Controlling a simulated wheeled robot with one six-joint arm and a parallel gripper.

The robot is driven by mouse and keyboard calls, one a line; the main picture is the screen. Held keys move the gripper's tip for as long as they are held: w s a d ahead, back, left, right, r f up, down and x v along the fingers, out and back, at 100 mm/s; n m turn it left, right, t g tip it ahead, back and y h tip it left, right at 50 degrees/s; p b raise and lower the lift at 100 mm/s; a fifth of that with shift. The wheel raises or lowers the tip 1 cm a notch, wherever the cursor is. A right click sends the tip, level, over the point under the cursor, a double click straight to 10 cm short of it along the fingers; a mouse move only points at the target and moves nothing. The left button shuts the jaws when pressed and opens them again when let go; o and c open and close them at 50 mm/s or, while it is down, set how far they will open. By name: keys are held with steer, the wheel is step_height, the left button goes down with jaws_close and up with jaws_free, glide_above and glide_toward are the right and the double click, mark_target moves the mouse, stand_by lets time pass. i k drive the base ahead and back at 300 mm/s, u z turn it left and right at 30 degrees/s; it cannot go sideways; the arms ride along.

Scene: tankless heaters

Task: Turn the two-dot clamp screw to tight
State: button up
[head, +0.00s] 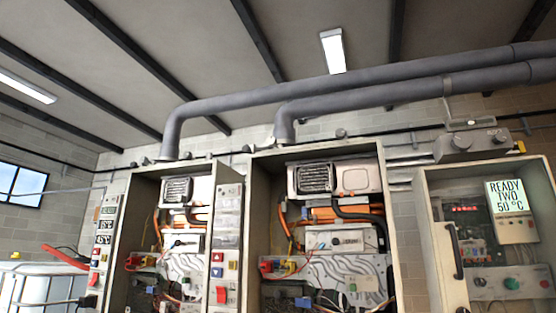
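I cannot make out a clamp screw with two dots in the head view; at this size no dot marks can be read. Two open heater cabinets stand ahead, the left cabinet (136,195) and the middle cabinet (262,180). Inside each is a white unit with a dark round part, the left unit (183,243) and the middle unit (336,240). Wires and pipes cross around them. The cabinets' lower parts are cut off by the frame's bottom edge. My gripper is not in view.
A cabinet with a dark handle (455,250) and a sign (508,197) reading "READY TWO 50 °C" stands at right. A grey box with round knobs (471,144) is above it. Large grey ducts (360,88) run overhead. A caged white tank (40,285) is at lower left.

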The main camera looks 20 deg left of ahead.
mark_target(272, 141)
steer(key=k, duration=1.25)
steer(key=u, duration=0.55)
steer(key=i, duration=0.35)
steer(key=u, duration=0.7)
steer(key=i, duration=1.35)
steer(key=z, duration=0.6)
